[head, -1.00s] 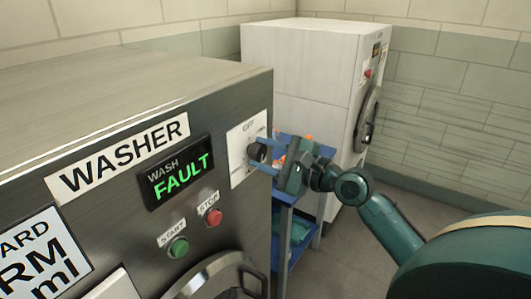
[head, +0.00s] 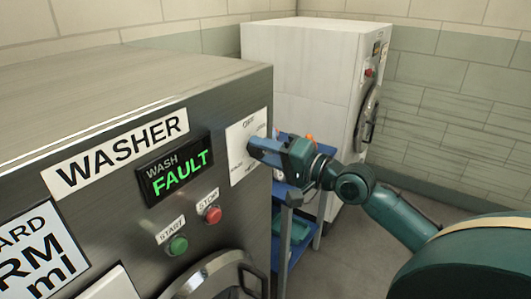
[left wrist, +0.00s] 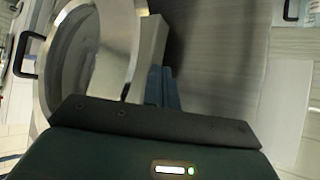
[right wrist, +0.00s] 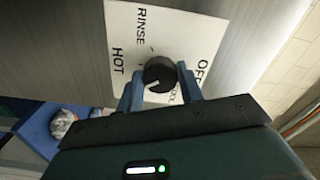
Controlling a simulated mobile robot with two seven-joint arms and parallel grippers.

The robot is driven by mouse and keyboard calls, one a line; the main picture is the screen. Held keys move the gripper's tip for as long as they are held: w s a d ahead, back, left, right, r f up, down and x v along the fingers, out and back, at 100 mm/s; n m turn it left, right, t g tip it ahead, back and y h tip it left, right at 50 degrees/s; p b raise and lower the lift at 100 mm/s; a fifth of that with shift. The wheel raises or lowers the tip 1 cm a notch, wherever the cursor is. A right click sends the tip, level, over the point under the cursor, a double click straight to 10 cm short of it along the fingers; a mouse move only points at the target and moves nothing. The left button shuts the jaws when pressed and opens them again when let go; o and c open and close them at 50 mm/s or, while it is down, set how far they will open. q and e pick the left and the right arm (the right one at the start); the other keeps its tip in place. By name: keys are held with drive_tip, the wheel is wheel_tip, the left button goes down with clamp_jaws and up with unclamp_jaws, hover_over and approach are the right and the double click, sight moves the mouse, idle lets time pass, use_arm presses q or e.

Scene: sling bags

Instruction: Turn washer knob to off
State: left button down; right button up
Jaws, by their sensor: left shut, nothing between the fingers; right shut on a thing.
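The washer knob (right wrist: 159,73) is a round black dial on a white label plate (right wrist: 186,25) with RINSE, HOT and OFF printed around it. A white mark shows on its lower left side in the right wrist view. My right gripper (right wrist: 159,88) has one blue finger on each side of the knob and is shut on it. In the head view the right gripper (head: 254,149) reaches the plate (head: 236,165) and hides the knob. My left gripper (left wrist: 163,88) is shut and empty near the washer front; it is out of the head view.
The washer's display (head: 174,170) reads WASH FAULT. A red stop button (head: 213,215) and green start button (head: 177,245) sit below it. A blue cart (head: 300,225) stands right of the washer, with a white machine (head: 305,75) behind. The left wrist view shows a round door (left wrist: 85,55).

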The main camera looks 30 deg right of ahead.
drive_tip(key=n+p, duration=0.1)
drive_tip(key=n, duration=1.3)
drive_tip(key=shift+n, duration=0.3)
drive_tip(key=n, duration=0.3)
drive_tip(key=shift+n, duration=0.3)
drive_tip(key=n, duration=0.3)
drive_tip(key=shift+n, duration=0.4)
use_arm(q)
drive_tip(key=shift+s, duration=0.1)
use_arm(e)
drive_tip(key=n, duration=0.6)
drive_tip(key=shift+n, duration=0.3)
drive_tip(key=shift+d, duration=0.1)
